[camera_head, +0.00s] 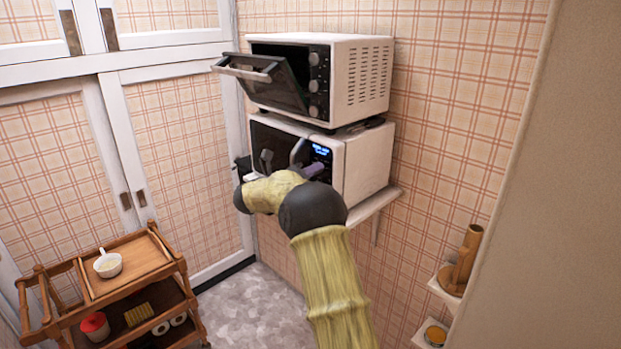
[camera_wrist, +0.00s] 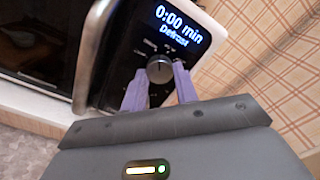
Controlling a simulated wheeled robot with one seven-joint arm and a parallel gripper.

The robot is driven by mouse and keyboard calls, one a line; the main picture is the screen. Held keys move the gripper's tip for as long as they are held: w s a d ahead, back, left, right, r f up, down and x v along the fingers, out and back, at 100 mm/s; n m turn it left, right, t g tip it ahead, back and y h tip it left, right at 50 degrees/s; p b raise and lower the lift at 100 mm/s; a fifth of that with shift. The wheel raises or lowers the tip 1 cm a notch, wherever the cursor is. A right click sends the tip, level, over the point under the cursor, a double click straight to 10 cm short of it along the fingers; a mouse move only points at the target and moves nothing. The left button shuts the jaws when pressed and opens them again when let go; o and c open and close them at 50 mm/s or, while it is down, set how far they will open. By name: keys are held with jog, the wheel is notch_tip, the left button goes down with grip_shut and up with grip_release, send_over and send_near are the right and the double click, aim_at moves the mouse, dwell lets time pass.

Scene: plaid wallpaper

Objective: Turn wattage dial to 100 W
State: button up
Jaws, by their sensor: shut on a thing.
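The white microwave (camera_head: 366,165) sits on a wall shelf below the toaster oven. Its lit display (camera_head: 321,150) reads "0:00 min Defrost" in the wrist view (camera_wrist: 181,24). The round dark dial (camera_wrist: 159,69) is below the display, with small labels around it too blurred to read. My gripper (camera_wrist: 158,73) has its purple fingers on either side of the dial, shut on it. In the head view, a purple finger (camera_head: 313,169) shows at the control panel, while my arm hides the dial.
A toaster oven (camera_head: 366,75) with its door (camera_head: 262,82) tilted open stands on top of the microwave. A wooden cart (camera_head: 85,285) with a bowl (camera_head: 108,264) is at lower left. Small shelves with a wooden holder (camera_head: 462,262) are at right.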

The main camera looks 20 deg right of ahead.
jog(key=shift+a+n+p, duration=0.15)
jog(key=shift+n+p, duration=0.45)
jog(key=shift+n, duration=2.35)
jog(key=shift+a+n+p, duration=0.1)
jog(key=shift+n+p, duration=0.5)
jog(key=shift+n, duration=2.35)
jog(key=shift+f, duration=0.1)
jog(key=o, duration=1)
jog(key=shift+a, duration=0.15)
jog(key=shift+c, duration=0.2)
jog(key=shift+d, duration=0.2)
jog(key=b+v, duration=0.3)
jog(key=v, duration=1.4)
jog(key=shift+a+b, duration=0.15)
jog(key=shift+b, duration=0.15)
